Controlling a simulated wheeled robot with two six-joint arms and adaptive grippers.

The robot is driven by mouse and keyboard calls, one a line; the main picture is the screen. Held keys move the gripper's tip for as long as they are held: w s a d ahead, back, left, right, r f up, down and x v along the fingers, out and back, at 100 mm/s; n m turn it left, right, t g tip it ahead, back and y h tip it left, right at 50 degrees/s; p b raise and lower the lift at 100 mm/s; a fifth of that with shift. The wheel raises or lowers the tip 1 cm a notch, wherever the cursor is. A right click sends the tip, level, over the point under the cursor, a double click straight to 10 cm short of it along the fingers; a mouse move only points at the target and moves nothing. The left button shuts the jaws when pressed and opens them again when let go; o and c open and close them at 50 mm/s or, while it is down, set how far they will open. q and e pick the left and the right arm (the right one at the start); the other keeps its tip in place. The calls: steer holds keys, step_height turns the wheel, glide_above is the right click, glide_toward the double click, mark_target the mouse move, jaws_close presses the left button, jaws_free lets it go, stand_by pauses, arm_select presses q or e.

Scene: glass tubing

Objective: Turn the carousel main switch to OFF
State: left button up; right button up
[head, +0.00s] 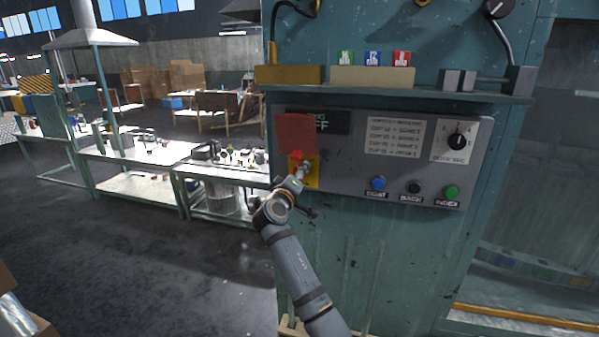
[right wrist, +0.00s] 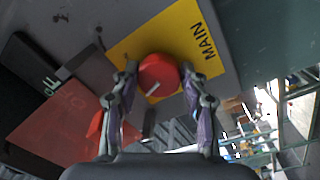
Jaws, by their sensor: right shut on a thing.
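The main switch is a round red knob (right wrist: 158,74) with a white mark, on a yellow plate (right wrist: 196,38) lettered MAIN. In the head view the yellow plate (head: 312,174) is at the panel's lower left, and the knob is largely hidden by my gripper. My right gripper (head: 300,166) is shut on the knob; in the right wrist view its fingers (right wrist: 160,84) lie on either side of it. A translucent red cover (head: 296,133) stands above the knob and partly hides a dark display (head: 338,122), where "FF" is readable. My left gripper is not in view.
The grey panel (head: 350,178) also carries a blue button (head: 377,183), a black button (head: 414,187), a green button (head: 450,192) and a black dial (head: 457,142). A shelf (head: 440,97) juts out above it. Workbenches (head: 135,150) stand to the left; open floor lies before them.

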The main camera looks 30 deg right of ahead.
steer(key=n+p, duration=0.2)
steer(key=n, duration=0.3)
steer(key=shift+p, duration=0.3)
steer(key=shift+n, duration=0.3)
steer(key=o, duration=1.1)
steer(key=shift+o, duration=0.2)
steer(key=v, duration=0.7)
steer(key=shift+s+a, duration=0.2)
steer(key=shift+s, duration=0.1)
steer(key=shift+w+d+f, duration=0.1)
